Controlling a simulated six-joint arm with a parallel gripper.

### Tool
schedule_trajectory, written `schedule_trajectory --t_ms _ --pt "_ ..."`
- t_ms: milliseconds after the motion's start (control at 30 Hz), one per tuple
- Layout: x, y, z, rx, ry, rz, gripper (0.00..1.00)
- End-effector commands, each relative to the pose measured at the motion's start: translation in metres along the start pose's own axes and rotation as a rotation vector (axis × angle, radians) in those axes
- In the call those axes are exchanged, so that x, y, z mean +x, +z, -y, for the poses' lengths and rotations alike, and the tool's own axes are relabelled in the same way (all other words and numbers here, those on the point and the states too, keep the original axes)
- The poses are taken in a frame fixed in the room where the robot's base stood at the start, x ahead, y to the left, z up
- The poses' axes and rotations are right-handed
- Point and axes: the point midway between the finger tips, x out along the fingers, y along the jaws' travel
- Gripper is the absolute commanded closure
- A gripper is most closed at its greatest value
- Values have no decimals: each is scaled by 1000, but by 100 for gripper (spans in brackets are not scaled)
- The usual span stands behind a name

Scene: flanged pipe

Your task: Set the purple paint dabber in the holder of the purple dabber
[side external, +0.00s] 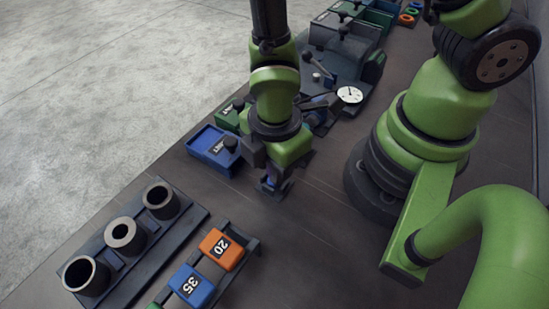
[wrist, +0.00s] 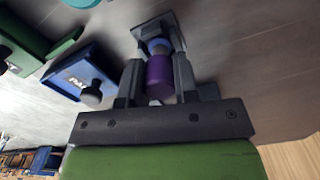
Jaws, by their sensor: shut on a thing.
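The purple paint dabber (wrist: 159,78) is a purple cylinder between my gripper's fingers (wrist: 158,85) in the wrist view. My gripper is shut on it. Just beyond the dabber are a bluish round part (wrist: 158,46) and a dark flat plate (wrist: 150,30); I cannot tell whether these are its holder or whether they touch the dabber. In the side view my gripper (side external: 270,186) points down low over the dark table, with a small bluish-purple bit showing between the fingers. The fingers hide most of the dabber there.
A blue tray (side external: 205,143) with a black knob stands close to the left of my gripper. A rack with dark cups (side external: 123,233) and numbered blocks, orange (side external: 221,249) and blue (side external: 191,286), lie in front. A dial gauge (side external: 350,95) and bins are behind. Table right of my gripper is clear.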

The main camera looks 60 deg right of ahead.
Motion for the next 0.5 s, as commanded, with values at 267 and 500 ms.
schedule_trajectory --t_ms 267,500 --pt "0 0 0 0 0 0 67" --pt "0 0 0 0 0 0 42"
